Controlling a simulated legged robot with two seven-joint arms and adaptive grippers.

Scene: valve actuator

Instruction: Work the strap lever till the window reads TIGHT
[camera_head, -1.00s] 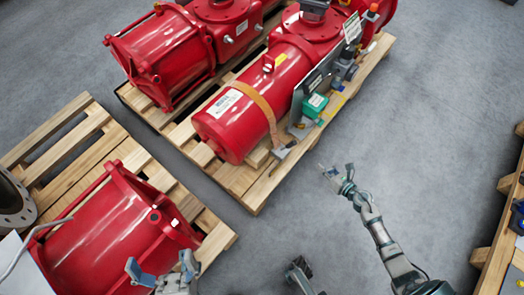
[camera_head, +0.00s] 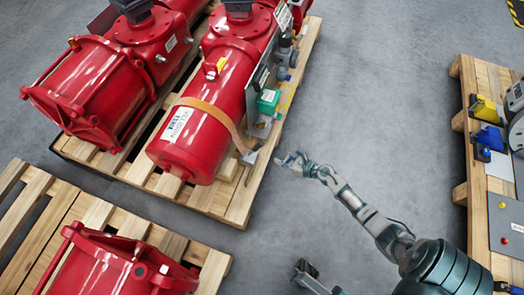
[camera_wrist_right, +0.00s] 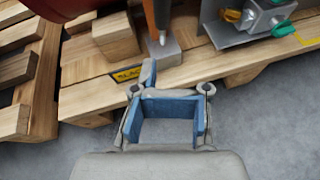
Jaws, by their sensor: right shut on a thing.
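The orange strap (camera_head: 210,107) runs over the red cylinder (camera_head: 190,145) on a pallet. At its lower end is a small grey metal piece (camera_head: 250,156), seemingly the strap lever; it also shows in the right wrist view (camera_wrist_right: 166,54) below the strap. A black label with yellow letters (camera_wrist_right: 127,74) lies beside it and seems to read "SLAC", its end hidden by my finger.
A green box (camera_head: 267,101) and grey plate stand beside the cylinder. The pallet edge (camera_head: 240,215) lies close to my right gripper. Another pallet (camera_head: 479,190) with parts is at the right. Grey floor (camera_head: 380,110) between is clear.

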